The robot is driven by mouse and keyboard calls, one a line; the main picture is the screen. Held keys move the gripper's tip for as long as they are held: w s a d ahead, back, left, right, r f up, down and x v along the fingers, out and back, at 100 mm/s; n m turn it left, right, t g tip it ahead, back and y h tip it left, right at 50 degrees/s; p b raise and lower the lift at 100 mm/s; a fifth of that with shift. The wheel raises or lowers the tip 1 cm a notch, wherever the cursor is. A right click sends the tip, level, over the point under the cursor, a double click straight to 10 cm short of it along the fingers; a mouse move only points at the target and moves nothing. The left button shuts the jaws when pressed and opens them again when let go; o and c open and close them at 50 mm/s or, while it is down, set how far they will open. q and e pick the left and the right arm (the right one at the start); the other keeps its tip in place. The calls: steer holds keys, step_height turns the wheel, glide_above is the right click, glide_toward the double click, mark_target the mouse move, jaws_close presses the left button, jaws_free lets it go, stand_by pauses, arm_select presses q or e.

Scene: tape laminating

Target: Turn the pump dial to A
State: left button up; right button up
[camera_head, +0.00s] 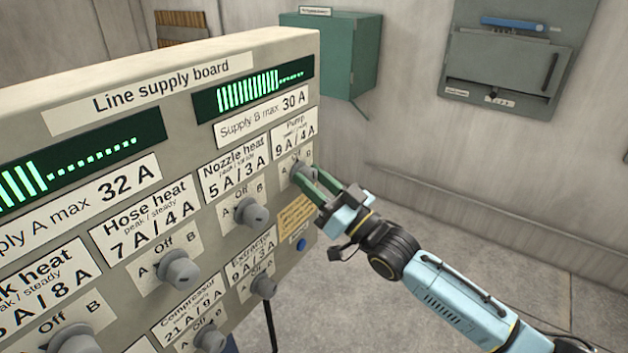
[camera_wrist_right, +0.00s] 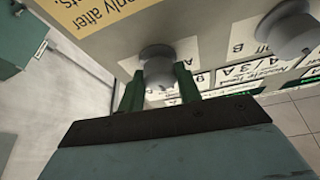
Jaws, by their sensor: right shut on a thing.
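The supply board (camera_head: 185,103) fills the left of the head view. The pump dial (camera_head: 299,169) is the grey knob under the "Pump 9A/4A" label (camera_head: 294,141) at the board's right edge. My right gripper (camera_head: 311,180) reaches it from the right, with its green fingers shut on the knob. In the right wrist view the pump dial (camera_wrist_right: 157,66) sits between the two fingers of the gripper (camera_wrist_right: 160,84). The fingers partly cover the dial and its A mark, so I cannot tell which mark it points to. My left gripper is not in view.
The nozzle heat dial (camera_head: 250,212) is left of the pump dial; the hose heat dial (camera_head: 178,270) is farther left. Extractor (camera_head: 263,286) and compressor (camera_head: 209,340) dials are below. A blue button (camera_head: 301,244) is below my gripper. A green wall box (camera_head: 325,55) hangs behind.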

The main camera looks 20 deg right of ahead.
steer(key=shift+n+y, duration=0.4)
steer(key=shift+n, duration=0.2)
steer(key=n+g+y, duration=0.1)
steer(key=n, duration=0.1)
steer(key=n+b, duration=0.1)
steer(key=n, duration=0.1)
steer(key=shift+d+g+y, duration=0.1)
steer(key=shift+g+y, duration=0.3)
steer(key=n+g+y, duration=0.1)
steer(key=n, duration=0.2)
steer(key=shift+n+g+b, duration=0.3)
steer(key=shift+n+b, duration=0.1)
steer(key=shift+w+r+n+g+y, duration=0.1)
steer(key=shift+n+g+y, duration=0.45)
steer(key=shift+n, duration=1.25)
steer(key=shift+n+g, duration=0.25)
steer(key=shift+n, duration=0.05)
steer(key=o, duration=1)
